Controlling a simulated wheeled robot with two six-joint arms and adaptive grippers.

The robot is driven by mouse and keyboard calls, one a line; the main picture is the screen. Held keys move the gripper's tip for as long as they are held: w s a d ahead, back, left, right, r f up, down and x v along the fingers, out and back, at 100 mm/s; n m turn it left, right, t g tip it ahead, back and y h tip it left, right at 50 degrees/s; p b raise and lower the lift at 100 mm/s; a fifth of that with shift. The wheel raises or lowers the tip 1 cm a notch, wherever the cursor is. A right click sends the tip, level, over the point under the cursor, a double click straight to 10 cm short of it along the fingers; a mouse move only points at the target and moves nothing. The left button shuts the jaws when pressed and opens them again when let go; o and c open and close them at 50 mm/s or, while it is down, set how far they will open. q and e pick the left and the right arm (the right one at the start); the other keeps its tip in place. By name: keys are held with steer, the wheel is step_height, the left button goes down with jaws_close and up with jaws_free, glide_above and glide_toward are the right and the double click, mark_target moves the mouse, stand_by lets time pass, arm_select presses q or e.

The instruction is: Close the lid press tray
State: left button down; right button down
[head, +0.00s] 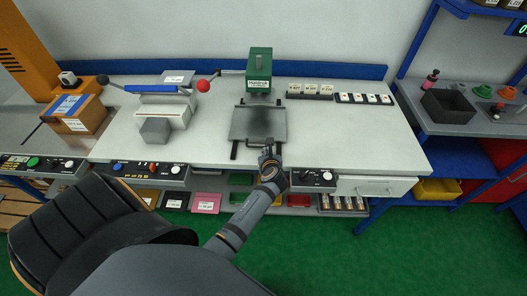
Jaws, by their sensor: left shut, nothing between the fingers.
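The lid press (259,66) is a green unit at the back of the white workbench. Its dark grey flat tray (257,122) sits in front of it on black rails and is pulled out toward the bench's front edge. The tray looks empty. My left gripper (269,149) is shut and empty, at the front end of the tray near the right rail. I cannot tell whether it touches the tray. My right gripper does not show.
A grey device with a red-knobbed lever (203,86) stands left of the tray. A cardboard box (78,113) is farther left. Small labelled trays (309,90) lie right of the press. A control panel (313,178) is on the front edge. The bench's right part is clear.

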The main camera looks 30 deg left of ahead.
mark_target(266, 134)
arm_select(q)
steer(key=shift+w+r, duration=0.1)
steer(key=shift+w, duration=0.05)
steer(key=shift+d+r, duration=0.1)
steer(key=shift+r, duration=0.05)
steer(key=shift+w, duration=0.15)
steer(key=w+a, duration=0.2)
steer(key=w, duration=0.1)
steer(key=w+a+p, duration=0.1)
steer(key=w, duration=0.1)
steer(key=shift+w+a, duration=0.2)
steer(key=shift+a, duration=0.15)
steer(key=shift+w+a, duration=0.1)
steer(key=shift+r, duration=0.2)
steer(key=shift+f, duration=0.1)
